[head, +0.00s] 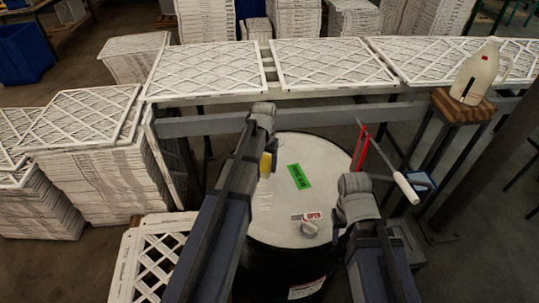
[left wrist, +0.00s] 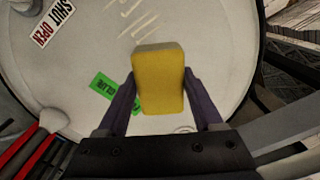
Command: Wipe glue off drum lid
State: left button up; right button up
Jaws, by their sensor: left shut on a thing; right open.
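The drum lid (head: 290,215) is round and off-white, on top of a black drum. My left gripper (head: 267,158) is shut on a yellow sponge (left wrist: 160,80) and holds it over the far left part of the lid. I cannot tell whether the sponge touches the lid. Pale glue streaks (left wrist: 137,20) show on the lid in the left wrist view, beside the sponge. They show faintly in the head view (head: 266,201). My right gripper (head: 338,216) is open and empty over the lid's right edge.
A white-ended roller with a red bracket (head: 405,188) stands right of the drum. Boxed filters (head: 205,70) line the back.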

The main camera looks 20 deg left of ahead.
pick_arm(q)
jog(key=shift+w, duration=0.35)
pick_arm(e)
jog(key=shift+w, duration=0.3)
